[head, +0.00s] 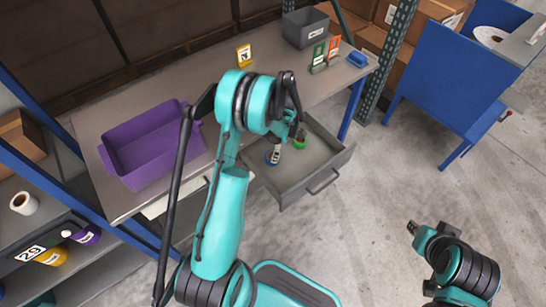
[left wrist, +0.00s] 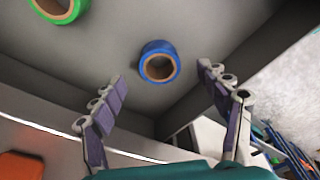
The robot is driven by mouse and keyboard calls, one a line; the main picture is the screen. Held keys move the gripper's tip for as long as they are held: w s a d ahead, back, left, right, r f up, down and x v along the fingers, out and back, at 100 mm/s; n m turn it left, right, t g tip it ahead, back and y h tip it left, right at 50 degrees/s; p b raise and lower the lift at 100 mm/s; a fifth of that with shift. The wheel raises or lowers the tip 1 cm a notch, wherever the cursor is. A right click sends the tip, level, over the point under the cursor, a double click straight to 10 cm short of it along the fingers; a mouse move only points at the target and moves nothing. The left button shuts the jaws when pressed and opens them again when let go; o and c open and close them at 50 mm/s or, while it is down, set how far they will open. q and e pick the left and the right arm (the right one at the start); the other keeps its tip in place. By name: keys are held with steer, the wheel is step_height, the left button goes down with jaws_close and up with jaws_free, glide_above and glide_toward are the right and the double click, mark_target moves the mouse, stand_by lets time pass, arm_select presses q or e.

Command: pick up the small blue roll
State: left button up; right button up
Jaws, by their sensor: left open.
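The small blue roll (left wrist: 158,47) lies in the open grey drawer (head: 315,180), near a drawer wall. My left gripper (left wrist: 159,72) is open above the drawer. In the left wrist view its two fingers are spread on either side of the roll, apart from it, with nothing between the pads. My right gripper (head: 413,228) is away at the lower right over the floor; its jaws are too small to judge.
A green roll (left wrist: 72,14) lies in the same drawer. On the table stand a purple bin (head: 150,145), a grey bin (head: 305,27), coloured cards (head: 326,52) and a blue object (head: 358,59).

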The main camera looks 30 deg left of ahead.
arm_select(q)
steer(key=f+b, duration=0.1)
steer(key=f, duration=0.1)
steer(key=a+f+b, duration=0.1)
steer(key=f, duration=0.2)
steer(key=shift+s+a+f+b, duration=0.1)
steer(key=shift+s+f+b, duration=0.1)
steer(key=shift+f+b, duration=0.15)
steer(key=shift+r, duration=0.1)
steer(key=shift+c, duration=0.2)
steer(key=c, duration=1.2)
